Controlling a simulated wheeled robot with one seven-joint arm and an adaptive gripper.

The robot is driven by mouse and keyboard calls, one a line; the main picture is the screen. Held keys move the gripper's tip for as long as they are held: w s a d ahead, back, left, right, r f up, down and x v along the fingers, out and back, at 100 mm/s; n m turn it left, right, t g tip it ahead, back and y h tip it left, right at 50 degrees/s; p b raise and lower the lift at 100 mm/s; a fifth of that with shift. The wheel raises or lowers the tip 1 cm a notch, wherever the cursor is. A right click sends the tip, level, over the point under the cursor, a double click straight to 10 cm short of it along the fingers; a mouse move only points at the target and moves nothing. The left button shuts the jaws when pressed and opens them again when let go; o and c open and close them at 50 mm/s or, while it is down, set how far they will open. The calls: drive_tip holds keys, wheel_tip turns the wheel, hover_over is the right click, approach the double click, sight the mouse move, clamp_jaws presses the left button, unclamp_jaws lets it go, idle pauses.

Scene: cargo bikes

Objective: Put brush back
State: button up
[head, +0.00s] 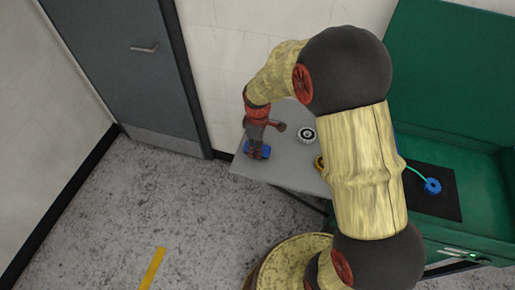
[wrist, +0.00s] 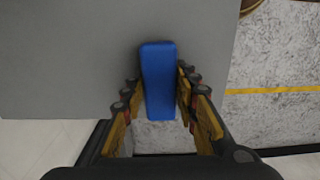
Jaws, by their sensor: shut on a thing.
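The brush shows as a blue, rounded oblong piece (wrist: 158,75) between my fingers in the wrist view; no bristles are visible. My gripper (wrist: 157,112) is shut on it, and the head view shows my gripper (head: 257,155) pointing down at the left end of a grey table (head: 240,170). The brush shows there as a small blue patch (head: 265,151), partly hidden by the fingers. It is over or on the tabletop near the edge; I cannot tell whether it touches.
A toothed ring (head: 306,135) and a partly hidden yellow part (head: 319,163) lie on the table. Open floor lies left.

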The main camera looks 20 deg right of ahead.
drive_tip(key=o, duration=1.1)
drive_tip(key=shift+f, duration=0.1)
drive_tip(key=s+r+m+t+p, duration=0.15)
drive_tip(key=s+r, duration=0.25)
drive_tip(key=r, duration=0.8)
drive_tip(key=s+r+m+t+p, duration=0.1)
drive_tip(key=s+r+m, duration=0.25)
drive_tip(key=r, duration=0.85)
drive_tip(key=s+r+m+t, duration=0.1)
drive_tip(key=s+r+m, duration=0.2)
drive_tip(key=s, duration=0.4)
drive_tip(key=s+r+m+t, duration=0.2)
drive_tip(key=s+r, duration=0.1)
drive_tip(key=s, duration=0.4)
drive_tip(key=shift+s+r+m, duration=0.25)
drive_tip(key=shift+m, duration=0.15)
